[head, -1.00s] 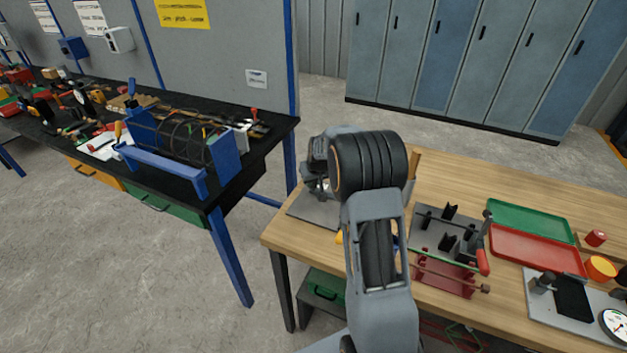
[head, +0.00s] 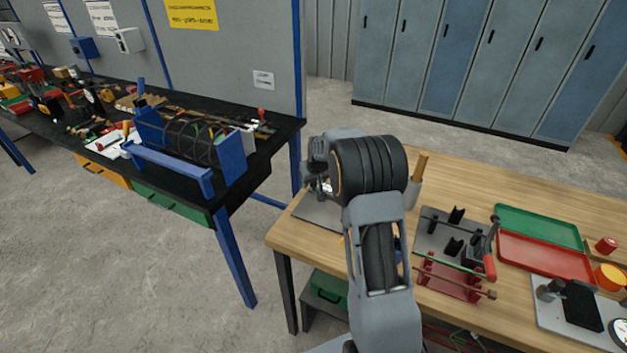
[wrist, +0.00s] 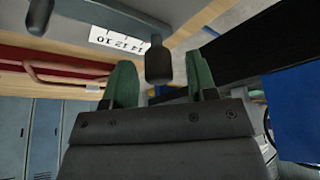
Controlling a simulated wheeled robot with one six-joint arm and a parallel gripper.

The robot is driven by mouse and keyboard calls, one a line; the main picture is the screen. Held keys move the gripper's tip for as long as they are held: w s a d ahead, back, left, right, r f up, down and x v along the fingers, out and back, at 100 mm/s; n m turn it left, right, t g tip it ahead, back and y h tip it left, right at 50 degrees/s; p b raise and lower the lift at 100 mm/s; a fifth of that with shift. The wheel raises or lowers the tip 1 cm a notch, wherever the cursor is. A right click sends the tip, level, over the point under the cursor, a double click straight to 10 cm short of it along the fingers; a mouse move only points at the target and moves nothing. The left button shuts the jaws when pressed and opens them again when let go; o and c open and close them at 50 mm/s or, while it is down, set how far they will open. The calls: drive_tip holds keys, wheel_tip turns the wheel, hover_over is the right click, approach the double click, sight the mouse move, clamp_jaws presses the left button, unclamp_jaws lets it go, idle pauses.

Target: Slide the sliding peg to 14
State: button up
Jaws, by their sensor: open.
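In the wrist view my gripper (wrist: 162,80) is open, with its two green fingers spread apart. A dark, rounded peg (wrist: 158,62), which looks like the sliding peg, shows between and beyond the fingertips, with gaps on both sides. I cannot tell how deep it sits between them. A white scale strip (wrist: 116,42) with black numbers lies beyond, to the left of the peg; marks near 10, 12 and 14 show. Which mark the peg stands at is unclear. In the head view my own arm hides the gripper and peg.
A wooden table (head: 285,232) carries a fixture with a red base (head: 445,280), a green tray (head: 540,225) and a red tray (head: 545,256). A black bench (head: 190,195) with a blue-framed rebar cage (head: 190,140) stands left. Lockers (head: 470,60) line the back; the floor between is clear.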

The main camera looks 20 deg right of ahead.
drive_tip(key=b+v, duration=0.1)
drive_tip(key=v, duration=1.2)
drive_tip(key=shift+s+r, duration=0.2)
drive_tip(key=shift+r, duration=0.1)
drive_tip(key=s+a, duration=0.3)
drive_tip(key=s, duration=0.5)
drive_tip(key=s+a+f, duration=0.1)
drive_tip(key=s+a, duration=0.3)
drive_tip(key=s, duration=0.5)
drive_tip(key=s+a+f, duration=0.1)
drive_tip(key=s+a, duration=0.2)
drive_tip(key=s, duration=0.6)
drive_tip(key=shift+s+a+n+g, duration=0.15)
drive_tip(key=shift+a+n+g, duration=0.15)
drive_tip(key=shift+g, duration=0.1)
drive_tip(key=shift+d, duration=0.15)
